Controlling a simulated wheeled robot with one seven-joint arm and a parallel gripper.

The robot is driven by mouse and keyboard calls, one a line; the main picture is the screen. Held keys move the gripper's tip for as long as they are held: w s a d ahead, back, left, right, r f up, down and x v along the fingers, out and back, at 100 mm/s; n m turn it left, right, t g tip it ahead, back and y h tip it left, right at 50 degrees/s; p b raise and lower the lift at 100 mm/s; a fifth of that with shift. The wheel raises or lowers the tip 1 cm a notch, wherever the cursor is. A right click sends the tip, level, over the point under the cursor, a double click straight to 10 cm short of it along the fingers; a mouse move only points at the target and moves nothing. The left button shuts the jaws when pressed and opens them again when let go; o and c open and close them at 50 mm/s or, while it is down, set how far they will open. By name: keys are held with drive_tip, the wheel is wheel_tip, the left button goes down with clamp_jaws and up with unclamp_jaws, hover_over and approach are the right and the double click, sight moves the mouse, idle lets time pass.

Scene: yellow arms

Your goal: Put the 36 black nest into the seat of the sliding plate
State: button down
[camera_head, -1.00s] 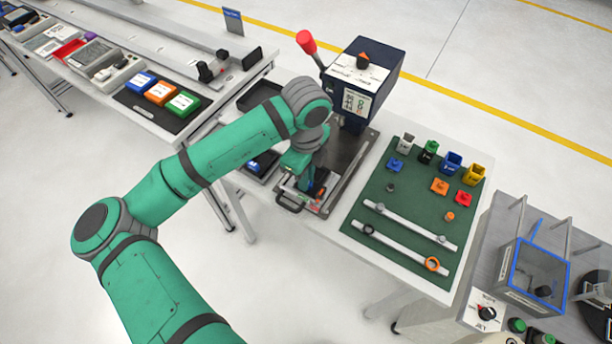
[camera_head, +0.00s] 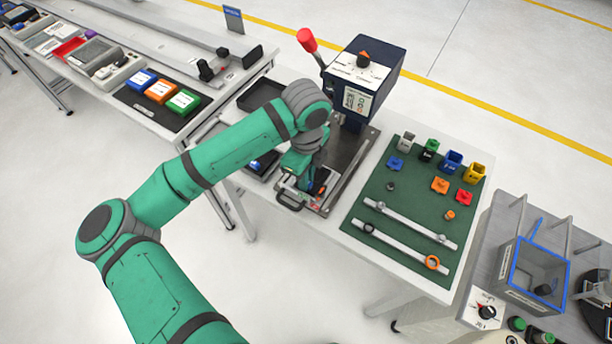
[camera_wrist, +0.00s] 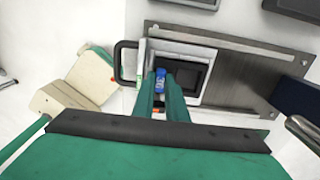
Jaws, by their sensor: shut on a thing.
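My gripper (camera_wrist: 160,82) is shut, with a small blue piece (camera_wrist: 160,74) between its green fingertips. A dark block, which looks like the black nest (camera_wrist: 191,76), lies at and behind the fingertips, inside the light grey frame of the sliding plate (camera_wrist: 207,58). I cannot tell whether it is fully down in the seat, as the fingers hide its near left part. In the head view my gripper (camera_head: 304,184) is low over the plate's handle end, and my wrist hides most of the nest.
A black handle (camera_head: 289,201) is at the plate's near end. The press (camera_head: 362,75) with its red-knobbed lever (camera_head: 307,40) stands behind. A green mat (camera_head: 410,205) with small coloured parts and two rails lies right. A black tray (camera_head: 262,95) is to the left.

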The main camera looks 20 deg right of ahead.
drive_tip(key=c, duration=1.7)
unclamp_jaws()
wheel_tip(320, 180, up, 11)
drive_tip(key=shift+f, duration=0.1)
